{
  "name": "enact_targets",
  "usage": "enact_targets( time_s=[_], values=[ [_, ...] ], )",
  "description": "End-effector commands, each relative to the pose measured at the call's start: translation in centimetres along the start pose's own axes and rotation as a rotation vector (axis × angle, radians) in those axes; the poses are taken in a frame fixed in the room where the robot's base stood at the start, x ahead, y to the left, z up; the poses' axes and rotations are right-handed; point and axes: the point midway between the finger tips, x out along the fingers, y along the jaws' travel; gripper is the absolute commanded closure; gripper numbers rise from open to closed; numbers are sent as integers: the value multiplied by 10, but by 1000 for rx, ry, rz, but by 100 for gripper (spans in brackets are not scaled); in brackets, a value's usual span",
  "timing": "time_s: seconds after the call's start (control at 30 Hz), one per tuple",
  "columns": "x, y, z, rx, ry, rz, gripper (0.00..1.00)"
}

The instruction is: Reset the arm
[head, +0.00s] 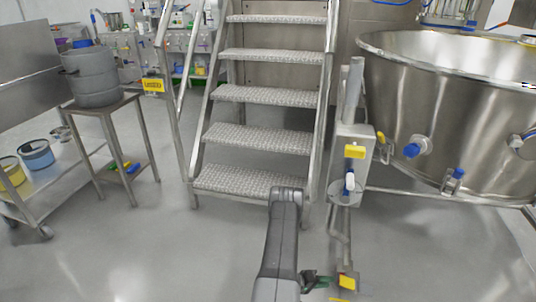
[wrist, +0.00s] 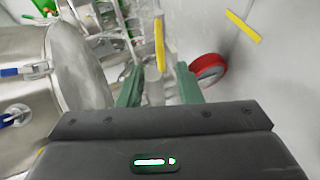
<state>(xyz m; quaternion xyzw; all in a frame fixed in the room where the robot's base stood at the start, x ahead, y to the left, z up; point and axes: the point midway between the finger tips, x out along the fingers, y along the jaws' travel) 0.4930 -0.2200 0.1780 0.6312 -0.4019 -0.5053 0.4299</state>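My arm (head: 281,240) reaches up from the bottom middle of the head view, in front of the metal stairs. My gripper (head: 318,281) shows small and low beside it, near the foot of a steel pipe stand. In the wrist view my gripper (wrist: 158,80) has its two green fingers well apart, with nothing held between them. A yellow bar (wrist: 159,44) shows beyond the fingertips; its distance is hard to tell.
The metal stairs (head: 257,140) stand ahead. A large steel vessel (head: 440,110) and the valve stand (head: 350,160) are at right. A side table (head: 110,103) and a cart (head: 60,190) stand left. Floor (head: 180,250) is clear left of my arm. A red wheel-like ring (wrist: 208,66) shows in the wrist view.

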Motion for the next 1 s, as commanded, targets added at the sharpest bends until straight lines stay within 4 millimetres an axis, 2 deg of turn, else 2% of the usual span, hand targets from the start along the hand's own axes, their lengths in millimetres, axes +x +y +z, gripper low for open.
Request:
enact_targets(
  time_s=[0.6, 1.0],
  values=[
    [110, -2, 1, 4, -3, 3, 68],
    [107, -8, 0, -77, 2, 187, 68]
  ],
)
